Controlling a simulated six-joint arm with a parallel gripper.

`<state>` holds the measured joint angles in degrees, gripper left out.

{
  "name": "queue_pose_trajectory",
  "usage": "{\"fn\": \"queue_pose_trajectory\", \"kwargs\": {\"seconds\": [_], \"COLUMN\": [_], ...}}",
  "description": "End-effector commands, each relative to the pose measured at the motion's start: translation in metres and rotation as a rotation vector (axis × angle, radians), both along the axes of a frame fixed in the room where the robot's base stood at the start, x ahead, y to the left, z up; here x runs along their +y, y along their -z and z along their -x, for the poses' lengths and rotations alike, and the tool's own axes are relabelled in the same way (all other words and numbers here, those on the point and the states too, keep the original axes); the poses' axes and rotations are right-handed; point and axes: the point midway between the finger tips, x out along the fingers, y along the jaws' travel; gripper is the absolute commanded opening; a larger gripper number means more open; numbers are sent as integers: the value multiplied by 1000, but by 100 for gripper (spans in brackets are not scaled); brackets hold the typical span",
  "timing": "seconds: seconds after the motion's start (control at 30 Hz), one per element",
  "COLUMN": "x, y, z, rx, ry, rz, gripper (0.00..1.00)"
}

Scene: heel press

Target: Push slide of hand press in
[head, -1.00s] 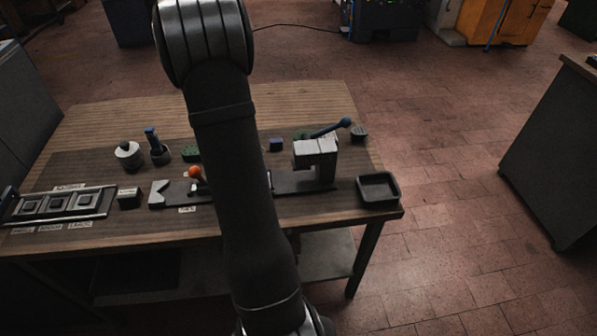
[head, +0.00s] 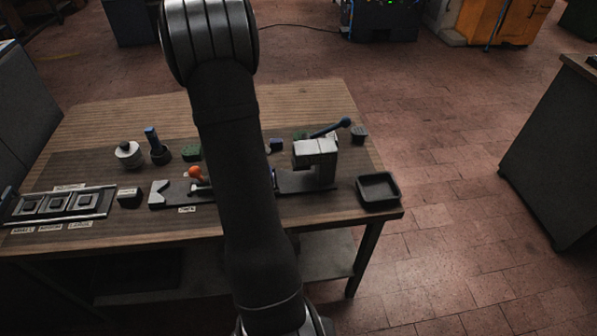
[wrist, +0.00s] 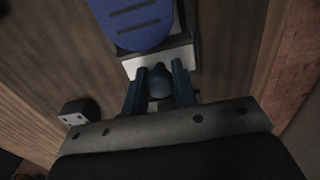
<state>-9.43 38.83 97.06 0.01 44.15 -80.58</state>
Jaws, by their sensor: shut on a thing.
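The knob is at the near edge of the slide's pale plate (wrist: 160,58). A blue slotted piece (wrist: 135,22) lies beyond that edge. In the head view my arm hides the gripper and most of the slide.
An empty black tray (head: 380,205) sits at the bench's right front corner. An orange-knobbed lever (head: 196,173) stands left of my arm. Pots, small blocks and a row of labelled compartments (head: 60,204) occupy the left. A dark block (wrist: 80,112) shows in the wrist view.

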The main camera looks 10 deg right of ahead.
Motion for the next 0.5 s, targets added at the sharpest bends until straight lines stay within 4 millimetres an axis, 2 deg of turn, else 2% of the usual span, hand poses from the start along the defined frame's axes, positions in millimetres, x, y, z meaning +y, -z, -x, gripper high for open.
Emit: {"fn": "queue_pose_trajectory", "kwargs": {"seconds": [0.5], "x": [-38], "y": [-1], "z": [-1], "rx": [-2], "ry": [3], "rz": [0], "gripper": [9]}}
